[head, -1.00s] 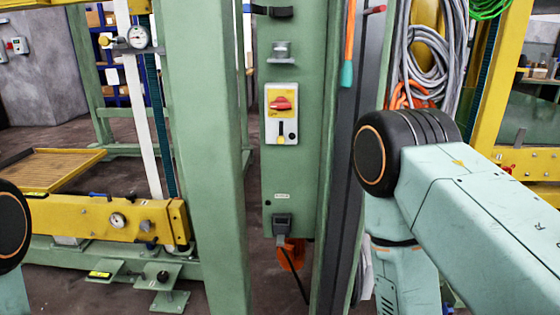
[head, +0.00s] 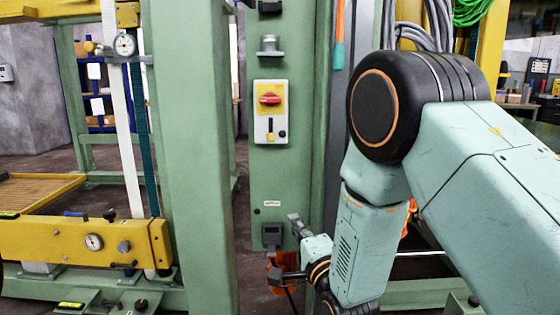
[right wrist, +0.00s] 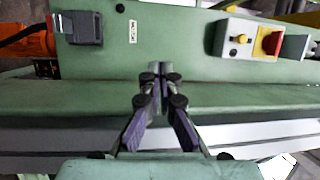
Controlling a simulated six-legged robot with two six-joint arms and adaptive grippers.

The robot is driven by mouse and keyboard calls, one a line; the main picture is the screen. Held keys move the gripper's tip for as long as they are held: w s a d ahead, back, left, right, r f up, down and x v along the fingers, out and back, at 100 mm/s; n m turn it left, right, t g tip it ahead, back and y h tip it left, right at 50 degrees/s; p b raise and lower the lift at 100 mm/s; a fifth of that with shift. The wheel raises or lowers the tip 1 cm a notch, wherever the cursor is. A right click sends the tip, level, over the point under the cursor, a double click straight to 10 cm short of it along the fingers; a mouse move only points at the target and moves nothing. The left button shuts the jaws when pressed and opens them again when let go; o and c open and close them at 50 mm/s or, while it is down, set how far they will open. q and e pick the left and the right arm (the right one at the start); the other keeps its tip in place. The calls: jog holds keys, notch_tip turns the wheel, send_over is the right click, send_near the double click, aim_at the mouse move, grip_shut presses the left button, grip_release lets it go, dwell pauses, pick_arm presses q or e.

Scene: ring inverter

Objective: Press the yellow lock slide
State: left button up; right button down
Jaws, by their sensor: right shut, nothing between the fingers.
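The yellow lock slide (head: 270,136) sits low on a pale switch box, below a red rotary switch (head: 270,99) on a yellow plate. The box is fixed to a green column (head: 275,180). The slide also shows in the right wrist view (right wrist: 239,39), at the upper right, beside the red switch (right wrist: 271,43). My right gripper (head: 294,218) is shut and empty, in front of the column, below and slightly right of the slide. In the right wrist view its fingertips (right wrist: 160,69) meet, apart from the slide. My left gripper is out of view.
A black socket (head: 271,236) is on the column just left of my right gripper, with an orange plug in the right wrist view (right wrist: 22,40). A second green post (head: 190,150) stands left. A yellow beam with a gauge (head: 93,241) is at lower left.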

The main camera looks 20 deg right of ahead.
notch_tip(320, 180, up, 9)
jog(key=m+t, duration=0.4)
jog(key=m, duration=0.3)
jog(key=shift+a+m+t+y+b, duration=0.3)
jog(key=shift+b, duration=0.05)
jog(key=shift+r, duration=0.2)
